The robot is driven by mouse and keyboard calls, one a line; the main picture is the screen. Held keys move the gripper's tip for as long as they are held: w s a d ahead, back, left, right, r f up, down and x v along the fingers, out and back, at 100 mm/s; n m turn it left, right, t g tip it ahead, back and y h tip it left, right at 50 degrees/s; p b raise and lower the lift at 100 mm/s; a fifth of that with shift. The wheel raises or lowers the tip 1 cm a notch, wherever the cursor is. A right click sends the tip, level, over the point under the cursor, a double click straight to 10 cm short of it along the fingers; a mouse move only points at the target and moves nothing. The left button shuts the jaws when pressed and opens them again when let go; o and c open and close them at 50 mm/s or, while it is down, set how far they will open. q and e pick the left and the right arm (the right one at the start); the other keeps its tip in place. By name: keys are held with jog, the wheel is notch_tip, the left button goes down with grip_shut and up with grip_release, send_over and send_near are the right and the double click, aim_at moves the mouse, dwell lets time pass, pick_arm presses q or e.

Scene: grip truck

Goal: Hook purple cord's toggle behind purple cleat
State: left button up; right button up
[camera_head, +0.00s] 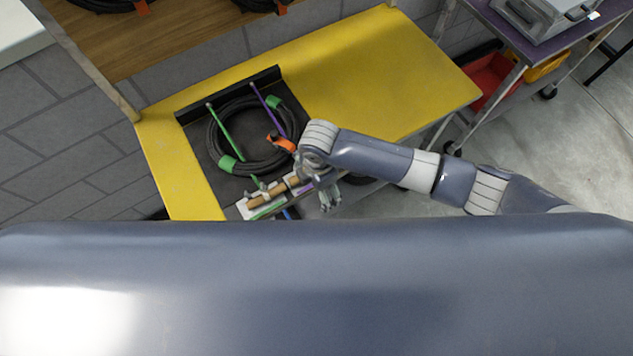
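The purple cord (267,103) runs from the black back bar down over a coiled black cable, and its lower end is hidden behind my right arm. Brown wooden toggle-like pieces (283,190) lie along the pale front strip, and I cannot tell which is the purple cord's toggle. A small purple patch (308,188), possibly the purple cleat, shows beside my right wrist, mostly covered. My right gripper (329,200) hangs at the front edge, right of the strip. Its fingers are small and partly blended together, so whether they are open is unclear. My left gripper is out of view.
A green cord (220,125) crosses the coiled cable (212,135) on a dark tray. The yellow tabletop (370,70) is clear to the right. A purple-topped cart (490,15) stands at upper right. A large part of my own body covers the lower picture.

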notch_tip(320, 180, up, 8)
dwell(0.5)
jog(key=shift+s+d, duration=0.1)
